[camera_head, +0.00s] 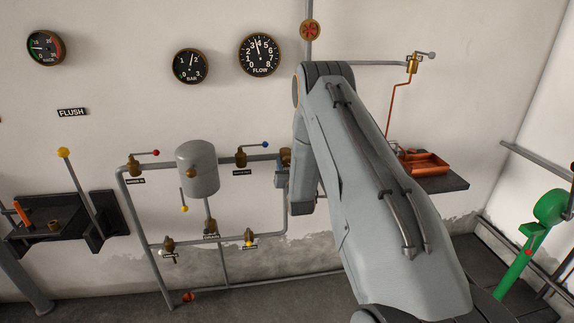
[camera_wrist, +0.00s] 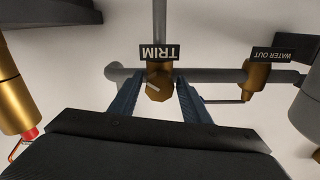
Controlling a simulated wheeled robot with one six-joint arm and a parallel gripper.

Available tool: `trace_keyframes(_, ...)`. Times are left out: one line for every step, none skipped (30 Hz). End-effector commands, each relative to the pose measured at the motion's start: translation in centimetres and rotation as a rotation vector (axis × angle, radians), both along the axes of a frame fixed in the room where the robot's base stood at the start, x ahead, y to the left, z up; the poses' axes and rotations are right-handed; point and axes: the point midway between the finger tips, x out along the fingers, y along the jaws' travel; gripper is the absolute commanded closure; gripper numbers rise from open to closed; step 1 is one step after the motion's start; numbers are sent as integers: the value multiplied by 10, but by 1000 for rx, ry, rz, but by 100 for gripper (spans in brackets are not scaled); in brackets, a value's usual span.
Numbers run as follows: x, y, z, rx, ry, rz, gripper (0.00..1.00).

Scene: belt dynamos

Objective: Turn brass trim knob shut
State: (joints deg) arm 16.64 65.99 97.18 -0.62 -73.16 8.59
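The brass trim knob (camera_wrist: 160,82) is on a grey pipe in the wrist view, beside an upside-down TRIM label (camera_wrist: 159,52). A pale pointer mark on its face lies slanted. My gripper (camera_wrist: 161,88) is open, with one blue finger on each side of the knob. Narrow gaps seem to show between the fingers and the knob; I cannot tell whether either touches. In the head view, a brass fitting (camera_head: 286,156) shows at the pipe's right corner beside my wrist. My arm covers much of that area.
A brass valve (camera_wrist: 257,78) labelled WATER OUT sits right of the knob in the wrist view. In the head view, a grey tank (camera_head: 198,168) and a blue-tipped lever (camera_head: 264,145) stand left of my wrist. An orange tray (camera_head: 424,164) is on a shelf at right.

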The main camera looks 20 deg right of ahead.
Motion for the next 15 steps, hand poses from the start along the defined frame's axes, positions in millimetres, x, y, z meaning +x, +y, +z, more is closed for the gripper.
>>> trace_keyframes(0, 0, 0, 0, 0, 0, 66)
trace_keyframes(0, 0, 0, 0, 0, 0, 71)
trace_keyframes(0, 0, 0, 0, 0, 0, 78)
trace_keyframes(0, 0, 0, 0, 0, 0, 83)
trace_keyframes(0, 0, 0, 0, 0, 0, 88)
trace_keyframes(0, 0, 0, 0, 0, 0, 90)
trace_keyframes(0, 0, 0, -1, 0, 0, 90)
trace_keyframes(0, 0, 0, -4, 1, 0, 90)
trace_keyframes(0, 0, 0, -13, 3, 0, 90)
trace_keyframes(0, 0, 0, -23, 6, 0, 90)
trace_keyframes(0, 0, 0, -41, 11, 0, 90)
trace_keyframes(1, 0, -1, -69, 19, 0, 90)
trace_keyframes(0, 0, -2, -94, 26, 0, 90)
trace_keyframes(0, -1, -2, -122, 34, 0, 90)
trace_keyframes(1, -1, -2, -163, 46, 0, 90)
